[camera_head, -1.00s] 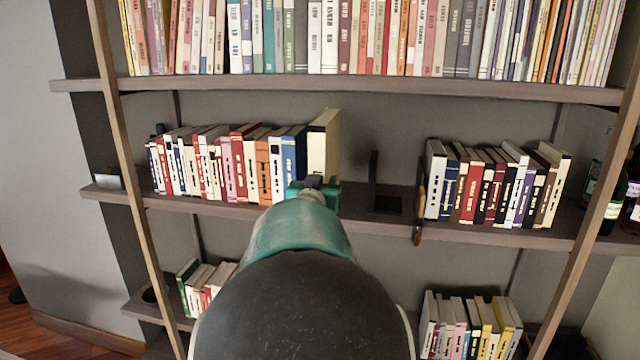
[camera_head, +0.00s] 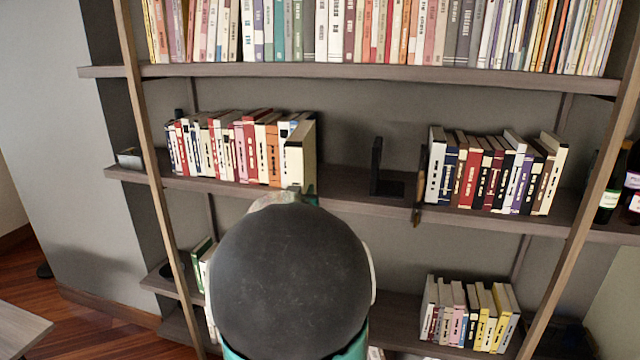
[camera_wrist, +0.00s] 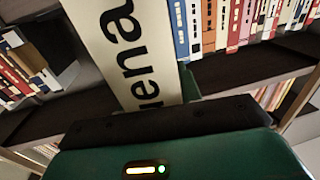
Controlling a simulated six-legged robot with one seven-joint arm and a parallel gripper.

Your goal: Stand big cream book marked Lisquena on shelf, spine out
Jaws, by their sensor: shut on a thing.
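The big cream book (camera_head: 301,153) is upright at the right end of the left book row on the middle shelf (camera_head: 345,187). It overlaps the end of that row in the head view, and its lower end is by the shelf's front edge. In the wrist view, black letters "ena" show on the cream book's spine (camera_wrist: 135,50), which faces out toward my camera. My gripper (camera_head: 305,192) is shut on its lower part; my arm hides most of the gripper in the head view. I cannot tell whether the book touches the shelf.
Bare shelf lies right of the book, up to a black bookend (camera_head: 377,168). The left book row (camera_head: 235,150) is close on the left. A second row (camera_head: 490,175) stands further right. A brown object (camera_head: 418,205) hangs at the shelf edge. The upper shelf (camera_head: 350,70) is above.

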